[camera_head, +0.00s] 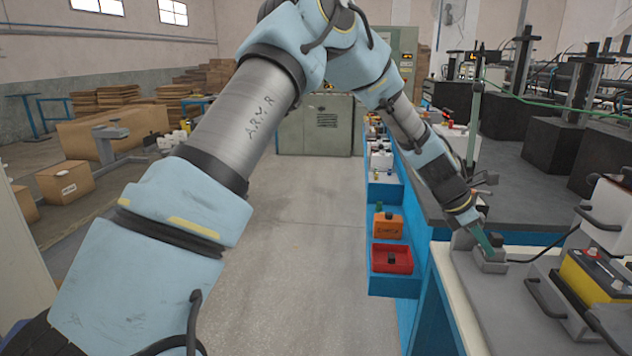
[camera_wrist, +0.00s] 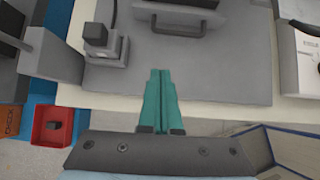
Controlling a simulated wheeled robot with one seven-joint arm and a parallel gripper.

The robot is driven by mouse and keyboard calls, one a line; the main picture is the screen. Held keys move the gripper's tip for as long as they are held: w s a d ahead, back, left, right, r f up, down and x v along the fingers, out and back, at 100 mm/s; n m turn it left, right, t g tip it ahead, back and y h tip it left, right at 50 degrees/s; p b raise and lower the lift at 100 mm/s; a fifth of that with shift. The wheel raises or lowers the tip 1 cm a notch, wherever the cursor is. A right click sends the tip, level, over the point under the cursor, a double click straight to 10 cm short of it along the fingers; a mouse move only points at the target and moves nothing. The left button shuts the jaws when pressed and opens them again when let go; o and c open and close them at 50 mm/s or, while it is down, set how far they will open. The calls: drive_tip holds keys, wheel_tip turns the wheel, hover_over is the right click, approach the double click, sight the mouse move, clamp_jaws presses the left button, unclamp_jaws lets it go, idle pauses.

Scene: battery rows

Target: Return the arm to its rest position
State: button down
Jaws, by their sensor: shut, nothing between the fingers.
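My gripper (camera_head: 486,246) is at the end of my arm, which reaches out to the right over the near end of the workbench. In the wrist view its two green fingers (camera_wrist: 159,100) lie together with nothing between them. They are above the front edge of a grey plate (camera_wrist: 215,75) on the bench. A small grey block fixture (camera_wrist: 100,45) stands on the plate, left of the fingers in the wrist view. In the head view the fingertips overlap this fixture (camera_head: 490,263); I cannot tell whether they touch it.
A red bin (camera_head: 392,262) and an orange box (camera_head: 388,226) sit on the blue side shelf; the red bin also shows in the wrist view (camera_wrist: 53,127). The aisle floor (camera_head: 300,230) is clear.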

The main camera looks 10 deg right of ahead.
drive_tip(key=w+a+r+m+t+y, duration=0.1)
drive_tip(key=w+a+m, duration=0.25)
drive_tip(key=a, duration=0.75)
drive_tip(key=w+a+r+m+t+y, duration=0.15)
drive_tip(key=w+a, duration=0.35)
drive_tip(key=a, duration=0.5)
drive_tip(key=w+a+m+t+y, duration=0.1)
drive_tip(key=w+a+m+y, duration=0.2)
drive_tip(key=a, duration=0.8)
drive_tip(key=s+a+r+m, duration=0.1)
drive_tip(key=s+a+m, duration=0.2)
drive_tip(key=a, duration=0.9)
drive_tip(key=s+a+r+m+y, duration=0.1)
drive_tip(key=s+a+m, duration=0.2)
drive_tip(key=a, duration=1)
drive_tip(key=shift+s+m+t, duration=0.3)
drive_tip(key=shift+m+t, duration=0.15)
drive_tip(key=shift+m, duration=0.05)
drive_tip(key=shift+r+y, duration=0.1)
drive_tip(key=shift+y, duration=0.15)
